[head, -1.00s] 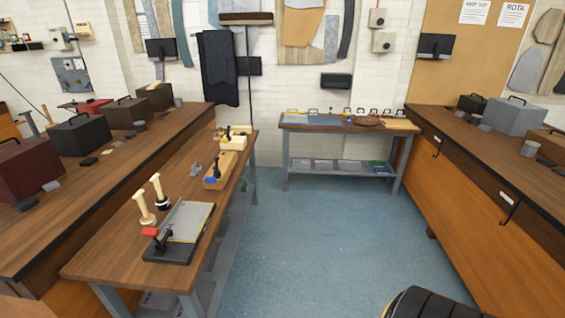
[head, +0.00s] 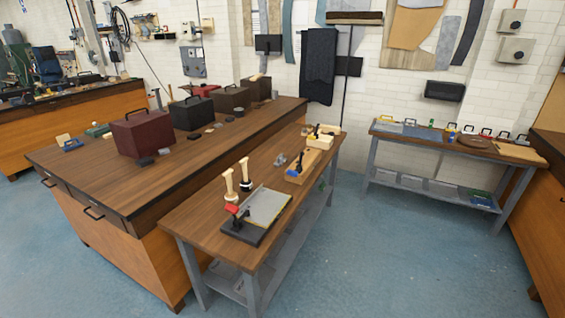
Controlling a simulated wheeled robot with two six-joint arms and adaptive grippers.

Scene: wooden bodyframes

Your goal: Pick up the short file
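I cannot make out the short file for certain. Two pale-handled upright tools, one at the left (head: 229,186) and one at the right (head: 246,174), stand on the narrow wooden workbench (head: 205,225) in the middle of the head view. They are too small to tell whether either is a file. Beside them lies a dark board with a grey plate (head: 265,207) and a red-topped clamp (head: 236,211). Neither of my grippers is in view.
A long bench (head: 90,180) with a maroon box (head: 143,132) and dark boxes stands left of the workbench. A metal-legged table (head: 400,137) with small items stands at the back right. Blue floor (head: 390,255) is open in front and to the right.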

